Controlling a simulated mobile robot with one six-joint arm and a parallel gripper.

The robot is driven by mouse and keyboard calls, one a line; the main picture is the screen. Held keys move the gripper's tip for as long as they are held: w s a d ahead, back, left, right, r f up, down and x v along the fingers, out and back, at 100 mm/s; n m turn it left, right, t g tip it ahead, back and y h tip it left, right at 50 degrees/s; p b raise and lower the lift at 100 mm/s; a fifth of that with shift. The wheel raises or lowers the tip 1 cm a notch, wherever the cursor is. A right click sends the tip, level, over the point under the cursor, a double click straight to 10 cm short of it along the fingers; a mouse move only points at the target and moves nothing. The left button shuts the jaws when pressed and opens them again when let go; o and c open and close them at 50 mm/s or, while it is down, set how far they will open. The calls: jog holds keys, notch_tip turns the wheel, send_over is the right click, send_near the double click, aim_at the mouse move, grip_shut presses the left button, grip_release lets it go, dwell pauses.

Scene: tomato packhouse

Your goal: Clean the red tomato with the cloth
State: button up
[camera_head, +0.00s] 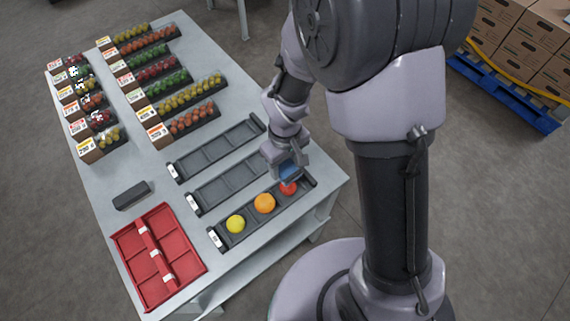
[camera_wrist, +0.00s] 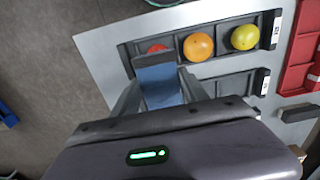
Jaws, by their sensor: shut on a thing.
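The red tomato (camera_head: 288,188) lies in the end compartment of the front dark tray (camera_head: 263,227), beside an orange tomato (camera_head: 264,203) and a yellow one (camera_head: 235,224). My gripper (camera_head: 291,167) is shut on the blue cloth (camera_head: 290,173) just above and against or very near the red tomato; I cannot tell whether they touch. In the wrist view the cloth (camera_wrist: 160,85) hangs between the fingers and hides most of the red tomato (camera_wrist: 156,48). The orange tomato (camera_wrist: 199,47) and yellow tomato (camera_wrist: 245,38) show clear of the gripper.
Two empty dark trays (camera_head: 228,147) lie behind the front tray. A red divided crate (camera_head: 185,283) and a small dark block (camera_head: 131,195) lie at the left. Rows of packed tomatoes (camera_head: 190,92) fill the back of the table (camera_head: 110,178). Cartons (camera_head: 510,40) on a blue pallet stand at right.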

aim_at(290, 186)
jog(key=f+b, duration=0.1)
jog(key=s+f+b, duration=0.1)
jog(key=f+b, duration=0.1)
jog(key=d+f+b, duration=0.1)
jog(key=f+b, duration=0.1)
jog(key=shift+s+d+f, duration=0.1)
jog(key=shift+s+f, duration=0.1)
jog(key=shift+s, duration=0.2)
dwell(0.5)
jog(key=shift+f+b, duration=0.45)
jog(key=shift+w, duration=0.1)
dwell(0.3)
jog(key=shift+w+a, duration=0.6)
jog(key=shift+w, duration=0.15)
jog(key=shift+s+d, duration=0.6)
jog(key=shift+s, duration=0.35)
jog(key=shift+s+d, duration=0.6)
jog(key=shift+s, duration=0.3)
